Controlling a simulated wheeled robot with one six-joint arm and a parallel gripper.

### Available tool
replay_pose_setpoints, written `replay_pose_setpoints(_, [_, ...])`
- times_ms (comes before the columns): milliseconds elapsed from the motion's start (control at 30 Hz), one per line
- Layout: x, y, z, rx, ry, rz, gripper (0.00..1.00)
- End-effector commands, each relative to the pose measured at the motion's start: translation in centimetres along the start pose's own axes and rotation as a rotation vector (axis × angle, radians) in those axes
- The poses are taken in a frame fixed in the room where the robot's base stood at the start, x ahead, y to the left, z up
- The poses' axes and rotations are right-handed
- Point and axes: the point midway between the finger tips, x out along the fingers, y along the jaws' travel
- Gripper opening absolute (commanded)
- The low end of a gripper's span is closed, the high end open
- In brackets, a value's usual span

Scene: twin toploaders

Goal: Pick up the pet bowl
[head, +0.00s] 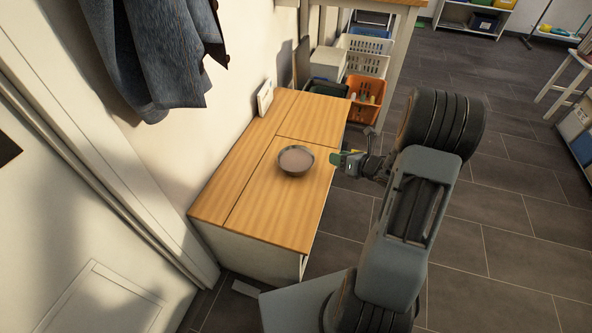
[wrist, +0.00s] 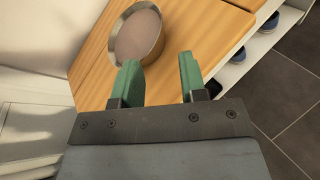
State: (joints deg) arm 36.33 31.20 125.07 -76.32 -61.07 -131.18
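The pet bowl (head: 296,161) is a round, shallow bowl with a metallic rim and a pinkish-brown inside. It stands upright on the wooden top of a low cabinet (head: 262,212). My gripper (head: 340,159) is just right of the bowl in the head view, near the cabinet's right edge. In the wrist view, the bowl (wrist: 137,36) lies ahead of the green fingers, mostly beyond the left one. The fingers (wrist: 158,75) are apart with nothing between them, and a gap shows between the gripper and the bowl.
A small white framed object (head: 265,98) stands at the cabinet's back, by the wall. A dark blue garment (head: 150,50) hangs at upper left. Baskets, including an orange one (head: 366,98), stand beyond the cabinet. The wooden top around the bowl is clear.

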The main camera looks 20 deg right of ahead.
Motion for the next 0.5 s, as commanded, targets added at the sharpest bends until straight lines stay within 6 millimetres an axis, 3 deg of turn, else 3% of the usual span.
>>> replay_pose_setpoints(300, [5.6,0.1,-0.4,-0.013,0.000,0.013,0.39])
replay_pose_setpoints(500, [7.5,0.1,-0.2,-0.012,-0.001,0.010,0.39])
